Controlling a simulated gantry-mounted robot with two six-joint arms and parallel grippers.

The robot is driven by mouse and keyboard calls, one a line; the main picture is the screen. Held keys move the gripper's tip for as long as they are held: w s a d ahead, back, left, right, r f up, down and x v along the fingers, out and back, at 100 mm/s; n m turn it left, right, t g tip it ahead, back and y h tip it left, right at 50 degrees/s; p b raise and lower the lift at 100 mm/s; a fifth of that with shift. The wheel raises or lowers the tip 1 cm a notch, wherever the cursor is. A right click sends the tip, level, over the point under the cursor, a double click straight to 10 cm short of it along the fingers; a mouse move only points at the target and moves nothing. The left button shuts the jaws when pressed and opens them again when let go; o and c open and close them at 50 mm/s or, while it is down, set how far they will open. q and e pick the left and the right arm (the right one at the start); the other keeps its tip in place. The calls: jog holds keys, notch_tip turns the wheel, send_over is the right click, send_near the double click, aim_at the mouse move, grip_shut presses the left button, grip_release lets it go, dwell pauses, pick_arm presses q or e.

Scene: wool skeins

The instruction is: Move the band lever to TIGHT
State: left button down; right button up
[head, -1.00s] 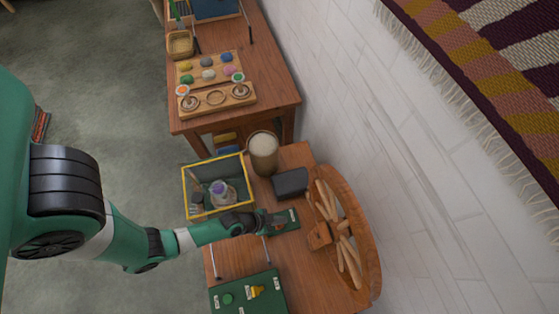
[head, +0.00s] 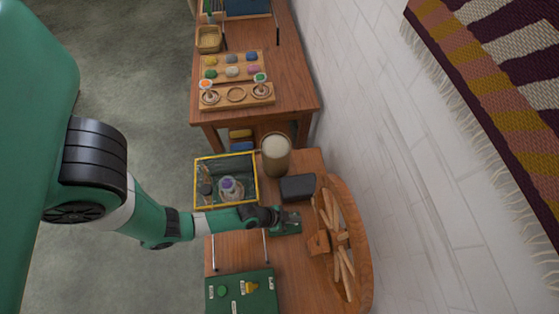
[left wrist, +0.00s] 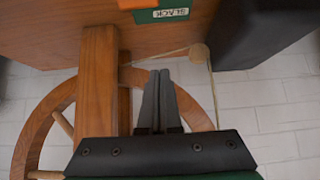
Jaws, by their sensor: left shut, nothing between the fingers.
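The band lever's green plate (head: 290,229) lies on the wooden table in front of the spinning wheel in the head view. In the left wrist view part of the green plate (left wrist: 146,16) shows at the top edge, with a white label reading SLACK (left wrist: 172,13) and an orange piece (left wrist: 137,4), perhaps the lever, cut off by the frame. My left gripper (head: 287,217) is at the plate and covers part of it. In the left wrist view its fingers (left wrist: 159,73) are shut and empty, apart from the orange piece in the picture. The TIGHT mark is not readable. My right gripper is not in view.
The wooden wheel (head: 361,252) stands beside the plate. A dark block (head: 298,187) and a tan cylinder (head: 276,157) are behind it. A yellow-rimmed bin (head: 226,156) is at the left. A green panel (head: 242,298) lies in front.

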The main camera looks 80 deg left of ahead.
pick_arm(q)
jog(key=s+r, duration=0.3)
jog(key=s, duration=0.5)
jog(key=shift+s+a, duration=0.15)
jog(key=shift+s, duration=0.1)
